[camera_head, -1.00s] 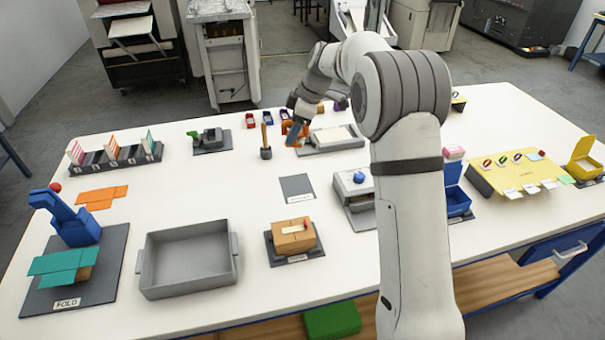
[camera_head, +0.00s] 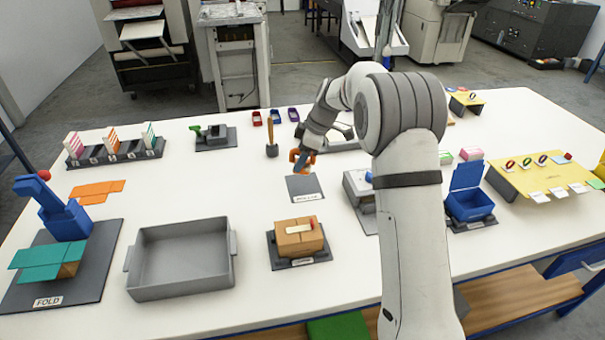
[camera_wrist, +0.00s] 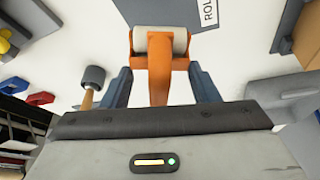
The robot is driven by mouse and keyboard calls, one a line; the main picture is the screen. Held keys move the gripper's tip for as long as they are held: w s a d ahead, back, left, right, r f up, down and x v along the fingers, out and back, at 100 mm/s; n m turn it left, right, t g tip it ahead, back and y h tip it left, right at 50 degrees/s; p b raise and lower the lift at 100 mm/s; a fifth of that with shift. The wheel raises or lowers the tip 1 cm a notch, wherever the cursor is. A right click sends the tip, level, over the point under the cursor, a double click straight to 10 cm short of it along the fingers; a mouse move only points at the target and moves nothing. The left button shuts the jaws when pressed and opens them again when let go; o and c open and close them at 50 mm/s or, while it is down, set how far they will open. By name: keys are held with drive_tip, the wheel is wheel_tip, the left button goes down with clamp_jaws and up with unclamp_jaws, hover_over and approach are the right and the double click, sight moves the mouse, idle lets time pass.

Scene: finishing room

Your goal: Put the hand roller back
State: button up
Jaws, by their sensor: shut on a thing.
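The hand roller (camera_head: 297,155) has an orange frame and a pale roller, which shows clearly in the wrist view (camera_wrist: 152,42). My gripper (camera_wrist: 160,88) is shut on its orange handle, with one blue-grey finger at each side. In the head view my gripper (camera_head: 307,154) is at the far edge of a dark grey mat (camera_head: 304,188) with a white label. In the wrist view the roller end overlaps the mat (camera_wrist: 180,14), whose label starts with "ROL". I cannot tell whether the roller touches the mat or the table.
A wooden-handled tool (camera_head: 271,135) stands upright left of my gripper. A grey press-like block (camera_head: 358,190) is close on the right. A cardboard box (camera_head: 298,238) on a dark base is nearer, and a grey tray (camera_head: 180,262) is front left. The table left of the mat is clear.

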sight(301, 171)
wheel_tip(301, 171, down, 5)
drive_tip(key=shift+f+p, duration=0.2)
drive_tip(key=shift+p, duration=0.2)
drive_tip(key=shift+s+f+b, duration=0.1)
drive_tip(key=shift+f+b, duration=0.2)
drive_tip(key=shift+b, duration=0.25)
drive_tip(key=shift+f, duration=0.2)
